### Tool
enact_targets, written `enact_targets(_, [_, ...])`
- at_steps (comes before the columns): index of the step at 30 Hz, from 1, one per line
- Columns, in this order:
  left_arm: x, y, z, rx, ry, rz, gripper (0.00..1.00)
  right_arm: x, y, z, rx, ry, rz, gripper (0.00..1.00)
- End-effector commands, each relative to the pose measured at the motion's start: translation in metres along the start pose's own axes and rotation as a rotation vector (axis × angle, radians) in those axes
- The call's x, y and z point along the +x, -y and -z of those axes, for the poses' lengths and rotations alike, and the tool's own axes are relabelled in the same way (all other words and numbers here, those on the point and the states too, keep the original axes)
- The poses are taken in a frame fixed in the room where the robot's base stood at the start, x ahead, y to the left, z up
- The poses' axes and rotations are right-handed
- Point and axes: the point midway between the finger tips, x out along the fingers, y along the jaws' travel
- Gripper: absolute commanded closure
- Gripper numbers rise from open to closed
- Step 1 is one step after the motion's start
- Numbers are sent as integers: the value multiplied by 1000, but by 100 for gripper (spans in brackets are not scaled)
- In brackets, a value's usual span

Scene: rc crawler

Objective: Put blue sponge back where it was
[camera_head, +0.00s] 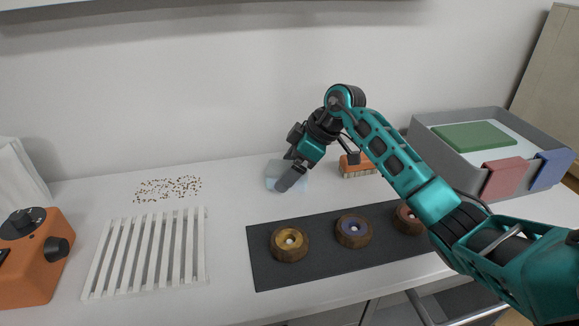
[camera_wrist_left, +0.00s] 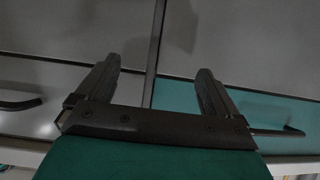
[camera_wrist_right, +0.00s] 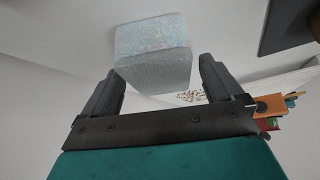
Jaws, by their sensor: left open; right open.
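A pale blue speckled block (camera_head: 272,172), which looks like the blue sponge, sits on the white counter near the wall. My right gripper (camera_head: 290,179) is at this block and partly covers it in the head view. In the right wrist view the block (camera_wrist_right: 152,50) shows just beyond and between the open fingers (camera_wrist_right: 160,75). I cannot tell whether either finger touches it. My left gripper (camera_wrist_left: 155,75) is open and empty, facing cabinet fronts in the left wrist view. It is outside the head view.
An orange brush (camera_head: 357,166) lies right of the block. A dark mat (camera_head: 320,265) with three round wooden pieces lies in front. A grey tray (camera_head: 455,158) with green, red and blue pads stands right. A white slatted rack (camera_head: 145,255) and orange machine (camera_head: 35,255) are left.

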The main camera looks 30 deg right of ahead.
Motion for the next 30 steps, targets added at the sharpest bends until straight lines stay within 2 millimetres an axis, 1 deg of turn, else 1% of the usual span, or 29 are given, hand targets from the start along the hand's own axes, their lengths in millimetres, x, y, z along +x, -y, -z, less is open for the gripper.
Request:
enact_targets(5, [-2, 0, 3, 1, -3, 1, 5, -21, -1, 1, 0, -1, -4, 6])
enact_targets(12, [-5, 2, 6, 4, -7, 6, 5, -73, -1, 1, -2, -1, -6, 6])
enact_targets(15, [-5, 4, 3, 5, 0, 9, 5, -92, -1, 1, -1, 0, -4, 6])
enact_targets(18, [-5, 5, 0, 5, 7, 12, 5, -106, -1, 1, -1, 0, -3, 6])
enact_targets(23, [-6, 7, -1, 5, 10, 15, 5, -118, 0, 1, -1, -1, -2, 6])
enact_targets(30, [-7, 7, -1, 5, 9, 16, 5, -120, 0, 0, -1, -1, -1, 6])
